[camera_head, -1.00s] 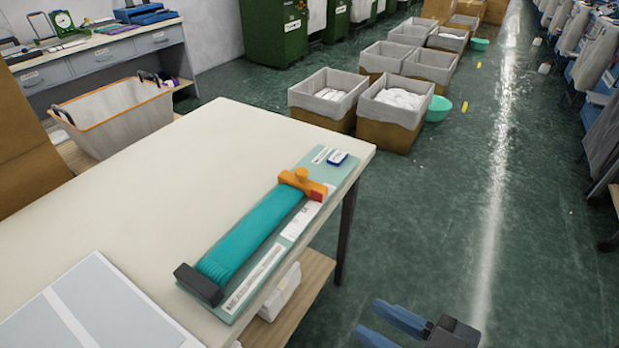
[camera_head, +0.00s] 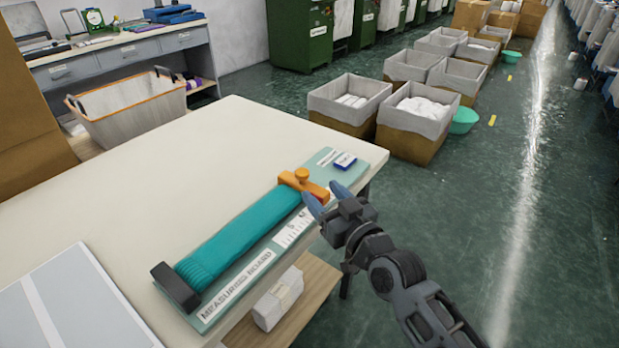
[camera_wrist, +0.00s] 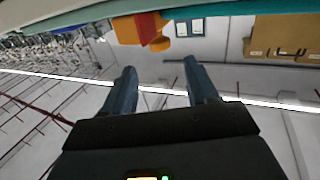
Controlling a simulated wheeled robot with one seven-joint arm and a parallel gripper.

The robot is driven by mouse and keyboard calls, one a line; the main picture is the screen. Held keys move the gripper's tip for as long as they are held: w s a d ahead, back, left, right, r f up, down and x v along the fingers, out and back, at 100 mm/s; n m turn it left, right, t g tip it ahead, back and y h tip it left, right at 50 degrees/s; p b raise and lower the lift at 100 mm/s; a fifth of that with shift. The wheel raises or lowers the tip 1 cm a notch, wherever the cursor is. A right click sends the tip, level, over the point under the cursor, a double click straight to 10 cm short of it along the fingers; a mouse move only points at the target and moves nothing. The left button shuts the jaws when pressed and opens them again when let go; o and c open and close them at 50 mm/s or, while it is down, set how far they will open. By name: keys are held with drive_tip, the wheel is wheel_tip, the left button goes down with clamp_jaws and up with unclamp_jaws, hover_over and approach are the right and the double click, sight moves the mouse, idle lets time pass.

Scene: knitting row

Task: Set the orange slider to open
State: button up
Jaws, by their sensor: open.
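The orange slider (camera_head: 302,183) sits across the far end of the measuring board (camera_head: 215,308), touching or close to the end of a teal knitted piece (camera_head: 240,236). A black end block (camera_head: 177,287) is at the board's near end. My gripper (camera_head: 324,202) is open, with its blue fingers by the slider's right end at the table's edge. In the wrist view the slider (camera_wrist: 140,30) shows at the top, beyond the fingertips, and nothing is between the open fingers (camera_wrist: 160,82). Whether a finger touches the slider I cannot tell.
A blue-and-white item (camera_head: 345,161) lies on the board beyond the slider. The white table (camera_head: 150,180) is clear left of the board. A grey sheet (camera_head: 75,305) lies at its near left. A white bundle (camera_head: 278,298) is on the lower shelf. Bins (camera_head: 415,140) stand on the floor behind.

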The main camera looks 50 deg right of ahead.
sight(306, 176)
drive_tip(key=shift+p+x, duration=0.4)
drive_tip(key=shift+x, duration=3.05)
drive_tip(key=shift+c, duration=0.5)
clamp_jaws()
